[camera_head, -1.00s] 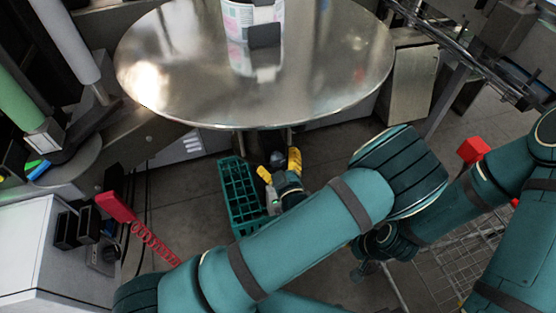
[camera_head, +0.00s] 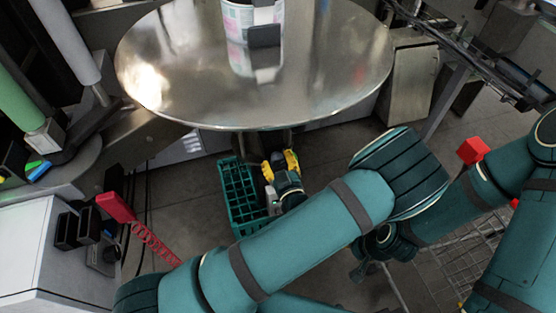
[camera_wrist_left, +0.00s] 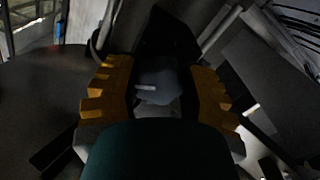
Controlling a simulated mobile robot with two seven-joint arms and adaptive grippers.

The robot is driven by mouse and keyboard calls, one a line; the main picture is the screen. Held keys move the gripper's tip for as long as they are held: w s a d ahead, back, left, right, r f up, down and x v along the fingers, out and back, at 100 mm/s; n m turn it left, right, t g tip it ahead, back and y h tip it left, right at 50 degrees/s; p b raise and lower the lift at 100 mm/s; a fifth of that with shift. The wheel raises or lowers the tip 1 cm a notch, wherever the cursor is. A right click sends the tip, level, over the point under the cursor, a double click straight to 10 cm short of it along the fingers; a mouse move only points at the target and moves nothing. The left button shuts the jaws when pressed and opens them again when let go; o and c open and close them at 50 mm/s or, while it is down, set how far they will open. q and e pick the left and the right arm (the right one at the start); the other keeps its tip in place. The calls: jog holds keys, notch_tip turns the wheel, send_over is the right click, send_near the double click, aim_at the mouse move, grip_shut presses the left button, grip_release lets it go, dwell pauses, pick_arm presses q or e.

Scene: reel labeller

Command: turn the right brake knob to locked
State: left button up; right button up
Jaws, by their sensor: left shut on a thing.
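The right brake knob (camera_wrist_left: 160,82) is a dark grey rounded knob with a short pale mark on its face. In the left wrist view it sits between the yellow fingers of my left gripper (camera_wrist_left: 155,95). In the head view my left gripper (camera_head: 281,163) is below the front edge of the round metal table, with its fingers closed in around the knob, which is mostly hidden there. I cannot tell from the pale mark whether the knob is at locked. My right arm is at the right; its fingers are not seen.
The round metal table (camera_head: 180,60) overhangs the left gripper and carries a labelled white reel (camera_head: 238,18). A green crate (camera_head: 238,195) stands just left of the gripper. A red handle (camera_head: 116,207) with a coiled cord is at the left. A wire basket (camera_head: 450,265) is at lower right.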

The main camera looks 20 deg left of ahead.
pick_arm(q)
jog(key=m, duration=0.4)
jog(key=m+p, duration=0.1)
jog(key=m, duration=0.4)
jog(key=shift+r+m, duration=0.1)
jog(key=shift+m, duration=0.3)
jog(key=m+p, duration=0.1)
jog(key=m, duration=0.3)
jog(key=shift+m, duration=0.3)
jog(key=m+p, duration=0.1)
jog(key=m, duration=0.3)
jog(key=shift+m, duration=0.3)
jog(key=m, duration=0.3)
jog(key=shift+m, duration=0.3)
jog(key=m, duration=0.3)
jog(key=shift+m+p, duration=0.3)
jog(key=m, duration=0.4)
jog(key=shift+m, duration=2)
